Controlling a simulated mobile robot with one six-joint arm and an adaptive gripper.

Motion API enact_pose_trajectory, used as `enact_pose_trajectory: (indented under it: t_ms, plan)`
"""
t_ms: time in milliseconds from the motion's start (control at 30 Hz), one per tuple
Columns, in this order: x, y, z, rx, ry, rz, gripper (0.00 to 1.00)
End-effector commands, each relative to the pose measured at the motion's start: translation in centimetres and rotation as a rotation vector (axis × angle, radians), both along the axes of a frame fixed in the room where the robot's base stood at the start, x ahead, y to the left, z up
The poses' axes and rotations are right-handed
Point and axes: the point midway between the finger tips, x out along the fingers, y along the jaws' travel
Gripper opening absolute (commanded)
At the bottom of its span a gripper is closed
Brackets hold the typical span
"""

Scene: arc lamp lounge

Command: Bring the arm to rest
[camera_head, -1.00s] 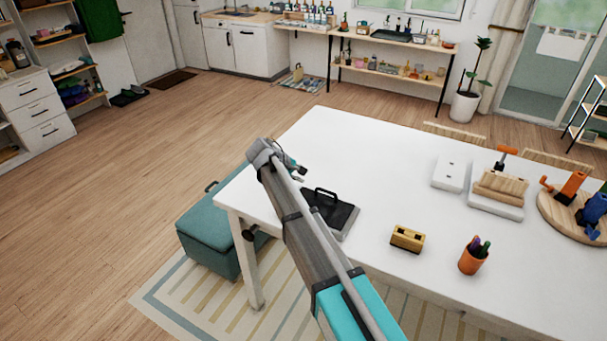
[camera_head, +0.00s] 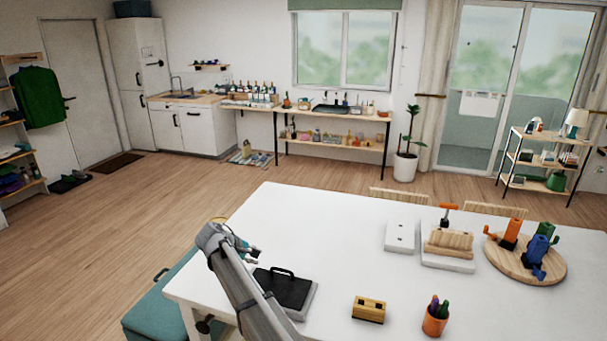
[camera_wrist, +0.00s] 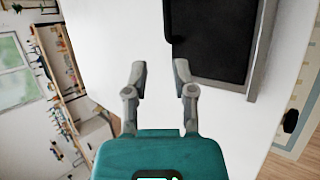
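My arm reaches from the bottom of the head view over the left end of the white table (camera_head: 340,225). My gripper (camera_head: 254,254) is at its end, above the table beside a black press-like board with a handle (camera_head: 285,289). In the wrist view my gripper (camera_wrist: 158,75) shows two fingers set well apart with nothing between them but white tabletop. The black board (camera_wrist: 212,40) lies at the upper right there, close to the right finger; whether they touch cannot be told.
A yellow block (camera_head: 369,309) and an orange pen cup (camera_head: 435,318) stand near the front. A white switch box (camera_head: 400,236), a wooden-topped press (camera_head: 448,243) and a round board (camera_head: 520,272) with orange, blue and green objects stand further right. A teal bench (camera_head: 150,320) is left.

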Motion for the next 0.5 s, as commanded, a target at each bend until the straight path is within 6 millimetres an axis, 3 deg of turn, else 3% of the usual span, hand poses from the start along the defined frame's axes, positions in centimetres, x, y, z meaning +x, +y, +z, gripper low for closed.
enact_pose_trajectory:
  t_ms: [167, 500]
  plan:
    - [-0.8, -4.0, -0.6, 0.048, 0.015, -0.068, 0.34]
    - [-4.5, -16.4, -2.5, 0.237, 0.063, -0.323, 0.34]
